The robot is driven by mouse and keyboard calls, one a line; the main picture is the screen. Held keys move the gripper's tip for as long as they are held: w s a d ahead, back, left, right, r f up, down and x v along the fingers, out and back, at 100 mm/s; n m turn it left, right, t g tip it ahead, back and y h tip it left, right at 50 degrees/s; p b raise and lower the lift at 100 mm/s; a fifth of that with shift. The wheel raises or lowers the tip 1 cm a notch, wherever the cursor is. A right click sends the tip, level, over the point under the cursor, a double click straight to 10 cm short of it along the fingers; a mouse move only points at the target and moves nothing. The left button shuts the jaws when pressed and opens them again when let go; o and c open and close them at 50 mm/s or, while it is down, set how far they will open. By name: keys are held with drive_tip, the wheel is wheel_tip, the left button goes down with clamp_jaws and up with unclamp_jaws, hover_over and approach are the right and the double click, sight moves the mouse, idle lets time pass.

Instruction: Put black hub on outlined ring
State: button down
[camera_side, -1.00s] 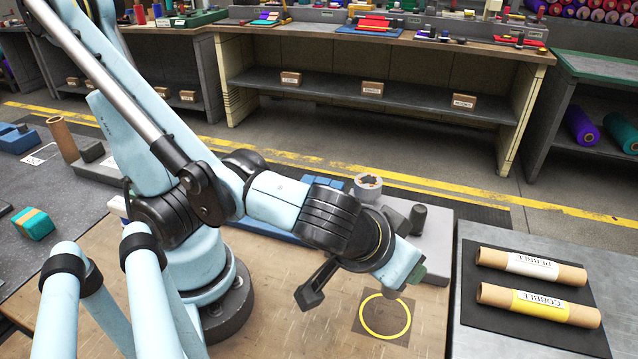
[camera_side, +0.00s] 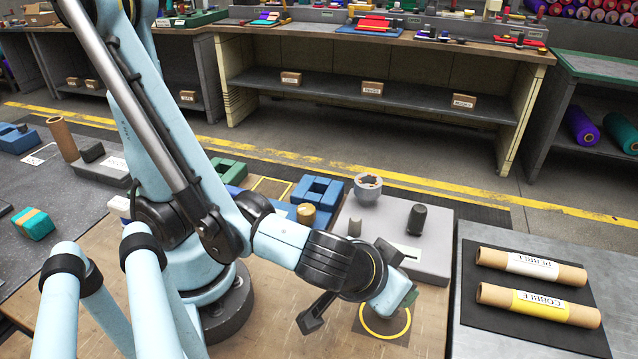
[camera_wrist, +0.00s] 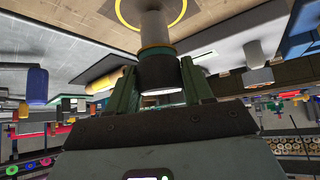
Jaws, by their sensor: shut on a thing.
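My gripper (camera_wrist: 160,78) shows in the wrist view with its two dark green fingers shut on a black hub (camera_wrist: 161,72). The hub has a thin yellowish band, and a grey cylindrical part extends beyond it toward the outlined ring. The yellow outlined ring (camera_wrist: 121,14) lies around the far end of that part in this view; whether it touches the surface I cannot tell. In the side view my gripper (camera_side: 405,302) is over the yellow ring (camera_side: 384,338) on its brown square, and my wrist hides the held hub and part of the ring.
A grey block (camera_side: 432,262) behind my gripper bears a dark cylinder (camera_side: 416,220) and a pale cup-like piece (camera_side: 368,188). Blue blocks (camera_side: 318,195) stand to its left. Two labelled cardboard rolls (camera_side: 540,305) lie on a dark mat at right. The bench front is clear.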

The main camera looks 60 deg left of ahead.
drive_tip(key=shift+f, duration=0.45)
idle(0.3)
drive_tip(key=shift+c, duration=1.8)
unclamp_jaws()
drive_tip(key=s+r, duration=0.3)
drive_tip(key=r, duration=0.7)
drive_tip(key=shift+d+r, duration=0.4)
drive_tip(key=shift+d, duration=0.05)
